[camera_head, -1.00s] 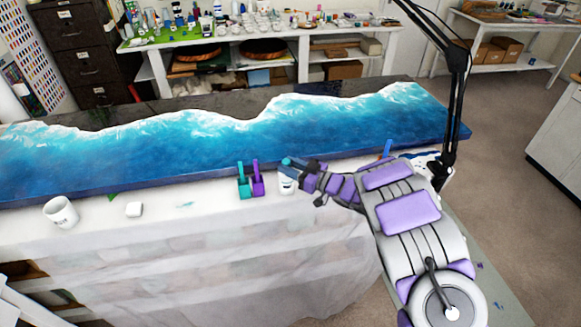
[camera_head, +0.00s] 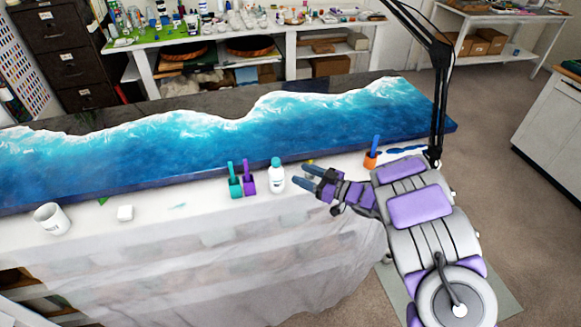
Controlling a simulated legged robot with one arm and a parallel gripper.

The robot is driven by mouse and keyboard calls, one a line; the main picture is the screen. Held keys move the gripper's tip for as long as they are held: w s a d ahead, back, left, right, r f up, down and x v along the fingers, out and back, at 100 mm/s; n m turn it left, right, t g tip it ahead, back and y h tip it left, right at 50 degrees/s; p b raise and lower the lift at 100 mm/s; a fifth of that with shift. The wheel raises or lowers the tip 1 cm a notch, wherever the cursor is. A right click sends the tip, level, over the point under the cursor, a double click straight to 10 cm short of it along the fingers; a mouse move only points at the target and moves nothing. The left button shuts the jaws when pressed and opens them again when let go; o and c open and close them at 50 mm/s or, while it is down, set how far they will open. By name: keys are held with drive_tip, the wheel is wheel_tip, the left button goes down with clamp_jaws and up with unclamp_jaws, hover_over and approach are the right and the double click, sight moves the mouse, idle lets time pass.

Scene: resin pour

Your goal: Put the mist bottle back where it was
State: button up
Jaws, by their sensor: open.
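The mist bottle, which I take to be the white bottle with a teal cap (camera_head: 276,176), stands upright on the white-covered table (camera_head: 160,225). It is just right of a purple cup with a stick (camera_head: 249,180) and in front of the blue wave-patterned resin slab (camera_head: 210,150). My gripper (camera_head: 303,175) is open and empty to the right of the bottle. Its fingers point left toward the bottle, with a small gap between. Nothing hides the bottle.
A teal cup with a stick (camera_head: 235,184) stands left of the purple one. An orange cup with a blue stick (camera_head: 371,157) stands behind my arm, near a black lamp arm (camera_head: 438,105).

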drive_tip(key=shift+v, duration=1.6)
drive_tip(key=shift+w, duration=0.15)
drive_tip(key=w+d+r+m+t+h, duration=0.2)
drive_tip(key=w+d+r+h, duration=0.15)
drive_tip(key=d+h, duration=0.35)
drive_tip(key=w+d+r+m+t+h, duration=0.2)
drive_tip(key=w+d+r+h, duration=0.1)
drive_tip(key=d+r+h, duration=0.4)
drive_tip(key=s+d+r+m+g+h, duration=0.35)
drive_tip(key=s+d+m+h, duration=0.25)
drive_tip(key=s+d, duration=0.4)
drive_tip(key=s+a+g+y, duration=0.1)
drive_tip(key=s+a+g, duration=0.2)
drive_tip(key=s, duration=1)
drive_tip(key=s+a+f+m+g+y, duration=0.1)
drive_tip(key=s+a+g, duration=0.3)
drive_tip(key=s+a, duration=0.4)
drive_tip(key=s+a+f+m+g+y, duration=0.1)
drive_tip(key=s+a+g, duration=0.3)
drive_tip(key=s, duration=1.6)
drive_tip(key=shift+s+a+y, duration=0.15)
drive_tip(key=shift+a+y, duration=0.45)
drive_tip(key=shift+a, duration=0.05)
